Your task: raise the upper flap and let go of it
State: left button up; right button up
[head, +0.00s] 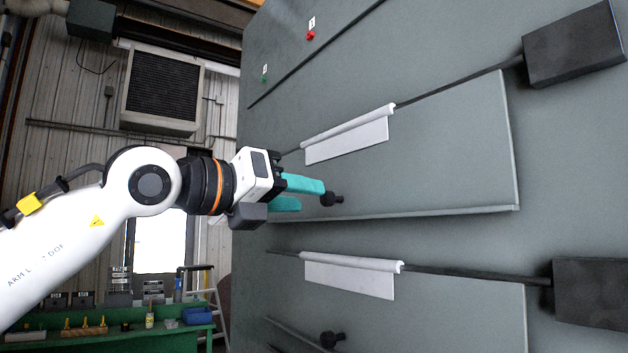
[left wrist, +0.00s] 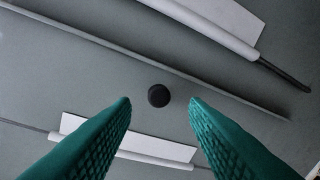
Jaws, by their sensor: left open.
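The upper flap (head: 450,155) is a grey panel on the tall grey enclosure, hanging below a rod with a white hinge plate (head: 347,140). It looks down, with a lip along its lower edge. Its black knob (head: 332,199) sits near that edge. My left gripper (head: 312,196) has its teal fingers apart, just to the left of the knob in the head view. In the left wrist view the knob (left wrist: 158,95) shows between and beyond the two fingertips (left wrist: 160,103), with gaps on both sides and nothing held. My right gripper is out of view.
A lower flap (head: 460,312) with its own white plate (head: 350,275) and knob (head: 331,340) is below. Dark boxes (head: 573,45) (head: 600,292) stick out at the right ends of the rods. A green bench (head: 120,342) stands at the lower left.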

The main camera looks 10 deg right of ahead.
aim_at(323, 198)
pick_arm(q)
jog(key=p+x, duration=0.1)
jog(key=x, duration=0.2)
jog(key=shift+w+d, duration=0.1)
jog(key=shift+d, duration=0.1)
grip_shut()
